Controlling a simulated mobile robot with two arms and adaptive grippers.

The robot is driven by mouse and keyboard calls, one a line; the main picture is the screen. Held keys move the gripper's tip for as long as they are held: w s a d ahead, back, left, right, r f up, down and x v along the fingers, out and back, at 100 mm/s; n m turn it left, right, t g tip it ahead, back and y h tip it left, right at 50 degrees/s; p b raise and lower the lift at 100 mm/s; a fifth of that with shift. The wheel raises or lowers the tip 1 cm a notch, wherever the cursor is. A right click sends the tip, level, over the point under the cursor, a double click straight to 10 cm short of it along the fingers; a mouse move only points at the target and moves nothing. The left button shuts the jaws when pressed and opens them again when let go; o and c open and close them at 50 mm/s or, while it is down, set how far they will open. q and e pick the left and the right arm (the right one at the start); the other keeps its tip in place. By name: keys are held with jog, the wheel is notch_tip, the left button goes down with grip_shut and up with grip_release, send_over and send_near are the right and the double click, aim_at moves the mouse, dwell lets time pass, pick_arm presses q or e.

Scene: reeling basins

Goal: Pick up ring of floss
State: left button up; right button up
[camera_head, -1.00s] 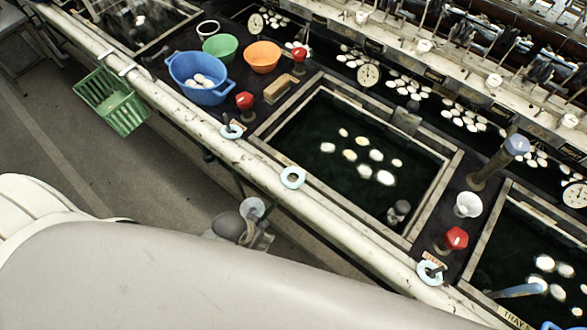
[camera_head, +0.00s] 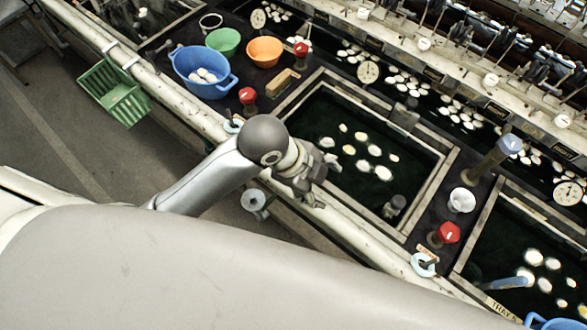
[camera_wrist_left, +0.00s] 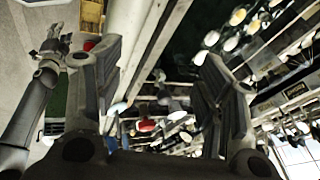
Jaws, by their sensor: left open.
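My left gripper (camera_head: 322,183) reaches over the white front rail (camera_head: 350,228) at the near edge of the middle basin. In the left wrist view its two fingers (camera_wrist_left: 155,75) stand wide apart. The pale floss ring that lay on this part of the rail is hidden behind the gripper in the head view. A pale oval shape (camera_wrist_left: 118,108) shows between the fingers, but I cannot tell if it is a ring. Other pale blue rings lie on the rail, at the right (camera_head: 424,264) and left (camera_head: 233,126). My right gripper (camera_wrist_left: 54,35) appears small in the wrist view; its jaws are unclear.
The dark water basin (camera_head: 350,130) holds several white cocoons. Red knobs (camera_head: 447,233) stand beside it. A blue basin (camera_head: 203,74), green bowl (camera_head: 223,41) and orange bowl (camera_head: 265,51) stand on the left counter. A green basket (camera_head: 113,94) hangs outside the rail.

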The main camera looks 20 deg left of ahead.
pick_arm(q)
jog(key=w+a+r+m+g+y, duration=0.4)
jog(key=a+m, duration=0.3)
jog(key=m, duration=1)
jog(key=shift+m+t+y, duration=0.3)
jog(key=shift+t, duration=0.3)
jog(key=f+p, duration=0.1)
jog(key=f, duration=0.6)
jog(key=f+p, duration=0.1)
jog(key=f, duration=0.3)
jog(key=shift+w+d+p, duration=0.1)
jog(key=shift+w+p, duration=0.2)
jog(key=shift+w, duration=0.1)
jog(key=shift+f, duration=0.25)
jog(key=c, duration=0.5)
pick_arm(e)
jog(key=shift+s+a+r, duration=0.1)
jog(key=shift+a+r, duration=0.05)
jog(key=shift+r, duration=0.5)
jog(key=shift+s+a+r, duration=0.1)
jog(key=shift+a+r, duration=0.05)
jog(key=shift+r, duration=0.45)
